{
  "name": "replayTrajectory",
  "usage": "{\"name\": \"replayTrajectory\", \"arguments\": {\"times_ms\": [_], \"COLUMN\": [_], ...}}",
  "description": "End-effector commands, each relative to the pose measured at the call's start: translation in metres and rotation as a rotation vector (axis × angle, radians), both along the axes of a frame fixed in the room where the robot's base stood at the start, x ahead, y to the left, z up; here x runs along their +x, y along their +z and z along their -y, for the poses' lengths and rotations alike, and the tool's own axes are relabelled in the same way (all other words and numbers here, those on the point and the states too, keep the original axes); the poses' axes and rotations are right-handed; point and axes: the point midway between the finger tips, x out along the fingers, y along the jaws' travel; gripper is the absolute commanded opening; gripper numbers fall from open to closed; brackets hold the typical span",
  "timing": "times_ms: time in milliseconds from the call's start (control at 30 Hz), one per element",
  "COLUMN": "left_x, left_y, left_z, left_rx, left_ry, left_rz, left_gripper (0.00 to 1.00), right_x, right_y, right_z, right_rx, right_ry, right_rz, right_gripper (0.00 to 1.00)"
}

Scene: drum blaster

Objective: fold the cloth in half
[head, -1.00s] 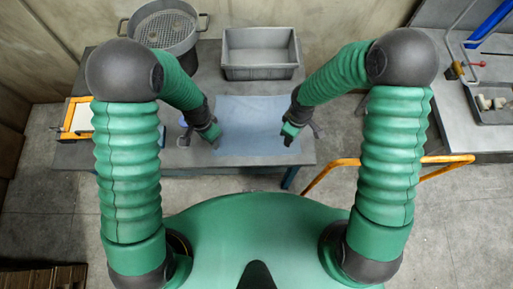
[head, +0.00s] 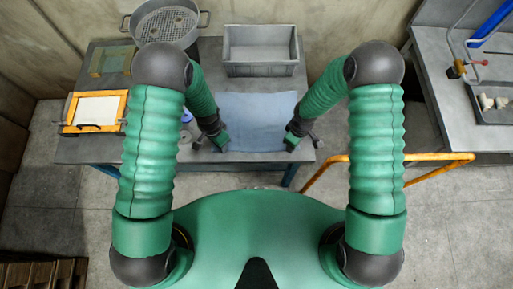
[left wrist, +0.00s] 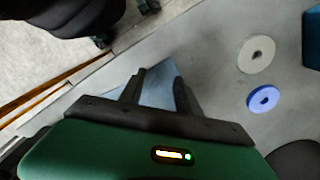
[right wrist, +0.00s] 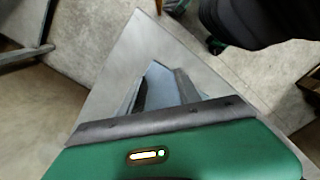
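The blue-grey cloth (head: 252,118) lies spread out on the grey table, near its front right part. My left gripper (head: 220,148) is at the cloth's front left corner. My right gripper (head: 291,145) is at its front right corner. In the left wrist view, the fingers (left wrist: 159,78) are apart, with cloth (left wrist: 158,95) showing between them. In the right wrist view, the fingers (right wrist: 156,80) are also apart, with cloth (right wrist: 160,88) between them. Whether the fingertips touch the cloth is unclear.
A grey bin (head: 260,69) and a round sieve pot (head: 166,23) stand behind. An orange-framed screen (head: 95,111) lies at the left. A white disc (left wrist: 257,54) and a blue disc (left wrist: 264,98) lie left of the cloth. An orange rail (head: 420,158) stands right of the table.

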Motion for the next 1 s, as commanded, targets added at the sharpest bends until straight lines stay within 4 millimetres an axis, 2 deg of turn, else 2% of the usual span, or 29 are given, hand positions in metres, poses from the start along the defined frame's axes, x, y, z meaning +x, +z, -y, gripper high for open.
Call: {"name": "replayTrajectory", "arguments": {"times_ms": [67,567,1000], "left_x": [-0.0002,0.0000,-0.0001], "left_y": [-0.0008,-0.0013,-0.0017], "left_z": [-0.0005,-0.0009,-0.0019], "left_rx": [0.000,0.000,0.002], "left_ry": [0.000,0.001,0.002], "left_rz": [-0.001,-0.001,-0.002], "left_gripper": [0.33,0.01,0.00], "right_x": [-0.0020,-0.0028,-0.0034], "right_y": [-0.0019,-0.0029,-0.0035], "right_z": [0.0010,0.0010,0.0026], "right_rx": [-0.003,-0.004,-0.006], "right_ry": [-0.001,-0.001,-0.002], "right_rz": [-0.005,-0.008,-0.010], "right_gripper": [0.33,0.00,0.00]}}
